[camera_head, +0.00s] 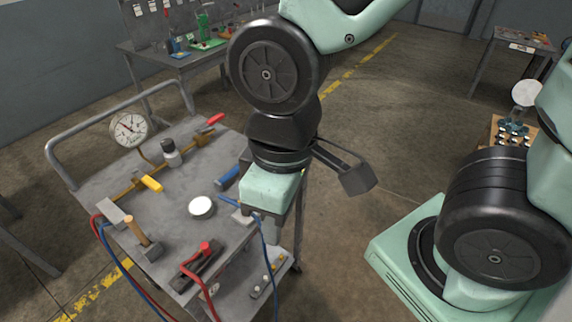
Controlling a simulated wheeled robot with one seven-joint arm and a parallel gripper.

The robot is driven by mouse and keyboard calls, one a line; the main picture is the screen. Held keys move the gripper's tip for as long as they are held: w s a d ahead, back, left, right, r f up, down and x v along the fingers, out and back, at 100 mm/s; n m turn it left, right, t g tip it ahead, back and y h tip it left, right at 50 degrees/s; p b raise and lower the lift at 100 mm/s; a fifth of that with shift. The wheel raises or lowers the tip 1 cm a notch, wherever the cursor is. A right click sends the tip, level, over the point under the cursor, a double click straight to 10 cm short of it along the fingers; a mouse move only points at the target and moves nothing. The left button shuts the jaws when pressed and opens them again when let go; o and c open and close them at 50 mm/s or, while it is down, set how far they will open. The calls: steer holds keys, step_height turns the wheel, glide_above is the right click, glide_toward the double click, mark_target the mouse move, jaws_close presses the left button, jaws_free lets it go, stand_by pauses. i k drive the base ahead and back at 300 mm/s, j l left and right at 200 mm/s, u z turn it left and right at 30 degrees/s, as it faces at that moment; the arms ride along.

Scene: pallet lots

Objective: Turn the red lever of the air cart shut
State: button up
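The air cart (110,185) is a grey metal table at the left with a bent tube handle. A brass pipe (127,188) runs across its top. A short red lever (215,119) sits at the pipe's far right end and points up and right, roughly along the pipe. A yellow lever (151,183) sits on the nearer part of the pipe. My gripper (272,208) hangs over the cart's right edge, to the right of and nearer than the red lever, apart from it. Its fingertips are not clearly visible, so its opening cannot be made out.
A round pressure gauge (129,129) stands above the pipe. A hammer (143,236), a white disc (201,206), a blue cylinder (228,177) and a black tool (196,268) with a red hose lie on the cart. Red and blue hoses hang at the front.

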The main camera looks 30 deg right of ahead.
mark_target(219, 116)
steer(key=i+l, duration=0.85)
steer(key=l, duration=0.3)
